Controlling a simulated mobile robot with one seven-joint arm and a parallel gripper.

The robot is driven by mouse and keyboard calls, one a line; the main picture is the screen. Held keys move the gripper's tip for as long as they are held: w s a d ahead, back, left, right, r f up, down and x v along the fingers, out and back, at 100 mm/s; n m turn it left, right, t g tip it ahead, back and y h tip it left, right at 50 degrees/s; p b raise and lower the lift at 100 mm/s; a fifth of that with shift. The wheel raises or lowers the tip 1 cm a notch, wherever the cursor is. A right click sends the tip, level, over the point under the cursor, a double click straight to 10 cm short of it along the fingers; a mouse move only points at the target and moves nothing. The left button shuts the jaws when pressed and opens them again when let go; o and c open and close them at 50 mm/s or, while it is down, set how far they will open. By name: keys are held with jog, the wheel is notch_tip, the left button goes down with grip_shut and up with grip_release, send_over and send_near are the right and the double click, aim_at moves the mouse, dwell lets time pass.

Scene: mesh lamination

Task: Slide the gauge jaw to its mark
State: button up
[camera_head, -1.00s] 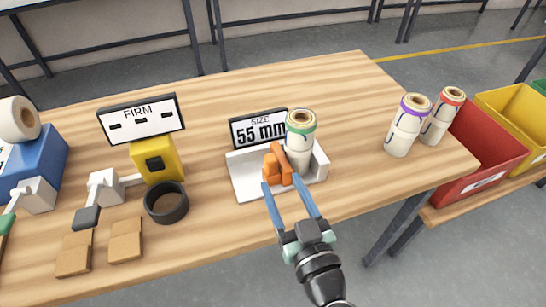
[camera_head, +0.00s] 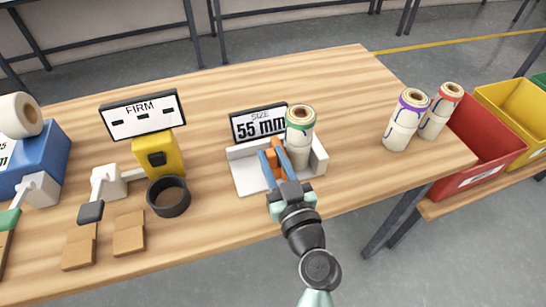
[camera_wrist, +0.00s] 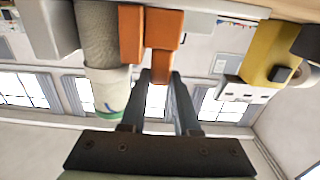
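The gauge is a white L-shaped cradle (camera_head: 246,176) on the wooden table, with an orange jaw (camera_head: 274,153) standing in it. The jaw also shows in the wrist view (camera_wrist: 149,32), with a narrower orange tab below it. My gripper (camera_head: 273,160) has its blue fingers on both sides of the jaw and appears shut on the tab; the wrist view shows the fingertips (camera_wrist: 161,75) against its sides. A roll with a green band (camera_head: 299,137) stands upright in the cradle just right of the jaw. The wrist view shows this roll (camera_wrist: 104,60) beside the jaw. No mark is visible on the gauge.
Left are a yellow block (camera_head: 158,157), a dark ring (camera_head: 168,197) and brown blocks. The table behind is clear.

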grip_shut()
dwell(0.9)
jog(key=shift+f, duration=0.1)
jog(key=shift+s+a+b, duration=0.2)
jog(key=shift+s+a, duration=0.05)
jog(key=shift+a, duration=0.6)
jog(key=shift+s+a+b, duration=0.2)
jog(key=shift+s+a, duration=0.1)
jog(key=shift+a, duration=0.55)
jog(key=shift+s+a+b, duration=0.2)
jog(key=shift+s+a, duration=0.05)
jog(key=shift+a, duration=0.6)
jog(key=o, duration=0.8)
grip_release()
jog(key=shift+s+a, duration=0.1)
jog(key=shift+c, duration=0.2)
